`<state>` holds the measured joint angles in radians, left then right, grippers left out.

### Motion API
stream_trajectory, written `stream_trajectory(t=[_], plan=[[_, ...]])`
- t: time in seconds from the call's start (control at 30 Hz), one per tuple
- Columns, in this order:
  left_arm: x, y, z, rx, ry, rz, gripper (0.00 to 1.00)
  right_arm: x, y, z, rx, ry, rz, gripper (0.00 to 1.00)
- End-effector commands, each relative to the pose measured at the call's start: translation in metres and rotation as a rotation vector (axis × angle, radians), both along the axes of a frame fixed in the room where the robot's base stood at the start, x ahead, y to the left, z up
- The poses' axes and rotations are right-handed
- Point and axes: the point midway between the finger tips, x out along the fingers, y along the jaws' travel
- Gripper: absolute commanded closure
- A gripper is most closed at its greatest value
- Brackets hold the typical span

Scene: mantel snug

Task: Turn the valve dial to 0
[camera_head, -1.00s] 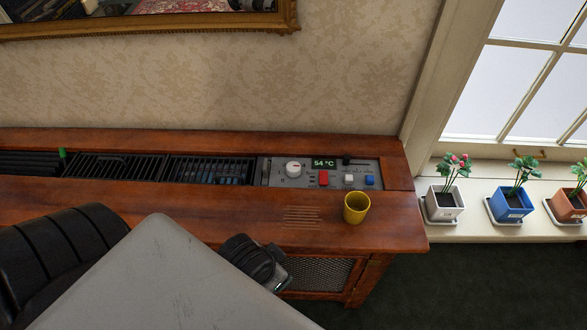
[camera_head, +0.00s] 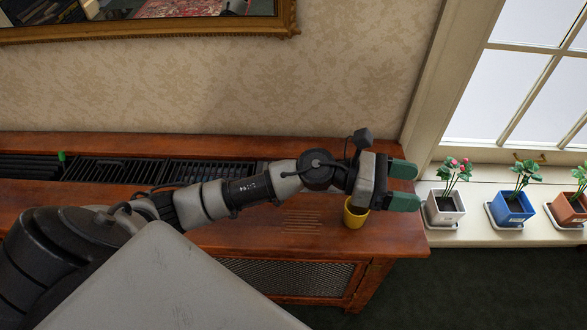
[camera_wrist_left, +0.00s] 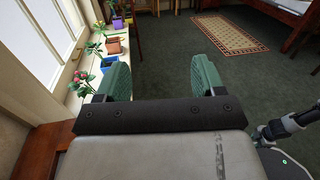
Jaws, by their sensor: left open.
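My left gripper (camera_head: 405,185) is open and empty. Its two green fingers point right, above the right end of the wooden cabinet (camera_head: 400,236). The left wrist view also shows the open gripper (camera_wrist_left: 163,78), with nothing between the fingers and the floor beyond. The valve dial is hidden in the head view now, behind my left arm, which lies across the control panel. Earlier it showed as a white round knob beside a green-lit display reading 54 °C. I cannot tell its present setting. My right gripper is not in view.
A yellow cup (camera_head: 355,214) stands on the cabinet top just below my left wrist. Black grilles (camera_head: 115,168) run along the cabinet to the left. White (camera_head: 445,207), blue (camera_head: 513,208) and terracotta (camera_head: 572,208) flowerpots stand on the windowsill at right.

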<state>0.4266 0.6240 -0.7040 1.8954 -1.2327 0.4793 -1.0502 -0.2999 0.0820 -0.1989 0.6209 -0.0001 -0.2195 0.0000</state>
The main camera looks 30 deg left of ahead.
Motion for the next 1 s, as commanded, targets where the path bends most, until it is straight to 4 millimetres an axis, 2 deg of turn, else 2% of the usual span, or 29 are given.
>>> stream_trajectory(t=[0.03,0.07,0.13,0.23,0.3,0.4,0.5,0.6,0.73,1.0], plan=[[0.006,0.010,-0.015,0.200,-0.114,-0.083,0.31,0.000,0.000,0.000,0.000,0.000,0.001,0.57],[0.008,0.018,-0.026,0.319,-0.172,-0.138,0.31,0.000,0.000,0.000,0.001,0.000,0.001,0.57],[0.016,0.046,-0.052,0.595,-0.285,-0.265,0.31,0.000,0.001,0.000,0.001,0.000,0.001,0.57],[0.030,0.105,-0.076,0.957,-0.371,-0.439,0.31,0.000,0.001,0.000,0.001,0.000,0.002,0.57],[0.038,0.151,-0.082,1.169,-0.381,-0.546,0.31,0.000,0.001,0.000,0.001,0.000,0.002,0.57],[0.045,0.209,-0.080,1.395,-0.350,-0.670,0.31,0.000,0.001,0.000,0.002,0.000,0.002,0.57],[0.047,0.248,-0.073,1.531,-0.302,-0.754,0.31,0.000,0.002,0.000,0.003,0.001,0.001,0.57],[0.046,0.269,-0.070,1.597,-0.267,-0.800,0.31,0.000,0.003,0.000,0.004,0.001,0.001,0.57],[0.045,0.274,-0.079,1.614,-0.254,-0.818,0.31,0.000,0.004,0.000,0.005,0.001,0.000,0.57],[0.045,0.273,-0.129,1.609,-0.255,-0.818,0.31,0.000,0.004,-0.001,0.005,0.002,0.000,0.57]])
